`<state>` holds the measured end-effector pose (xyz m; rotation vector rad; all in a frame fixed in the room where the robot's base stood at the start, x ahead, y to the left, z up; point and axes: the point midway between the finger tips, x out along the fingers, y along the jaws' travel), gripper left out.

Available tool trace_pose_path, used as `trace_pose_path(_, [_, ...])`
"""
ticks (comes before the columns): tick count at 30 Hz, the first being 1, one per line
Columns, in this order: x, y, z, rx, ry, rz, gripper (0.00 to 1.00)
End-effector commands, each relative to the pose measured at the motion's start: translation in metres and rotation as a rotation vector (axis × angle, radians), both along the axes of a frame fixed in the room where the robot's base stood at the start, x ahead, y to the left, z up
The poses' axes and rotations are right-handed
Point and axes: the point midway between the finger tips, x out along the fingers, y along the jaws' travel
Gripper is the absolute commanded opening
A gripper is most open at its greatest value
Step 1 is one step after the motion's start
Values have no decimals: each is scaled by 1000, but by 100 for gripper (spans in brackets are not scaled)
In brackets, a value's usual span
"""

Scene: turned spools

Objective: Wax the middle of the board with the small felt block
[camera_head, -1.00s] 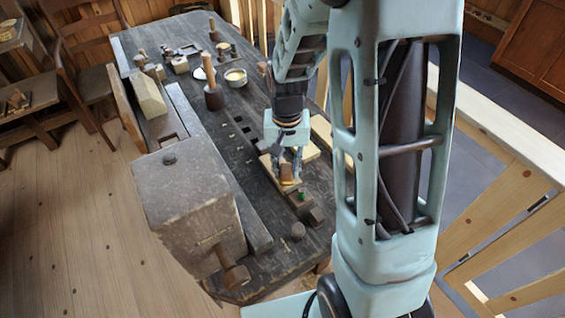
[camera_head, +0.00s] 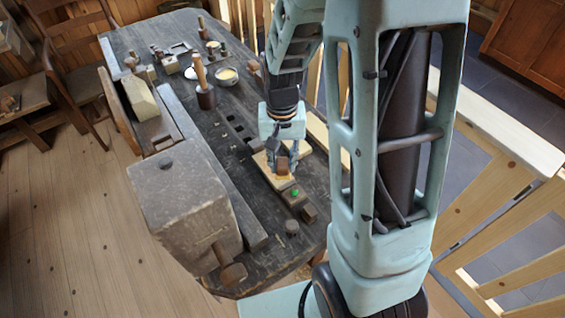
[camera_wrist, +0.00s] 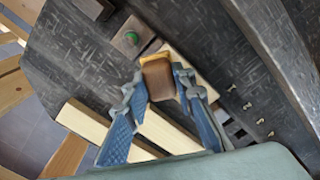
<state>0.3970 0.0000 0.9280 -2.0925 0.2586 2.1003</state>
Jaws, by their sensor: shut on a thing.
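My gripper (camera_head: 282,158) is shut on a small brown block with a yellow-orange underside, the felt block (camera_wrist: 158,80). In the wrist view, the block sits between the two blue fingers (camera_wrist: 160,92). The pale wooden board (camera_head: 264,164) lies on the dark bench below. The block is over the board's nearer part, and its yellow face is at the board's surface. I cannot tell for sure whether they touch. In the wrist view, the board (camera_wrist: 168,134) runs beneath the fingers, which partly hide it.
A dark piece with a green spot (camera_head: 295,192) lies just beyond the board's near end. A second pale strip (camera_wrist: 88,122) lies beside the board. A mallet (camera_head: 205,95), a shallow dish (camera_head: 228,75) and small tools stand farther back on the bench (camera_head: 240,205).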

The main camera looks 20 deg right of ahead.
Motion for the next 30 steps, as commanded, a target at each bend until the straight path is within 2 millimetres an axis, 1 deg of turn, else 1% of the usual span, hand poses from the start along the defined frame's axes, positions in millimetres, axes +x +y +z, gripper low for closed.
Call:
trace_pose_path(1, [0, 0, 10, 0, -1, 0, 1])
trace_pose_path(6, [0, 0, 24, 0, 0, 0, 1])
trace_pose_path(17, [0, 0, 25, 0, -1, 0, 1])
trace_pose_path(20, [1, 0, 31, 0, -1, 0, 1])
trace_pose_path(27, [1, 0, 53, 0, -3, 0, 1])
trace_pose_path(30, [1, 0, 56, 0, -1, 0, 1])
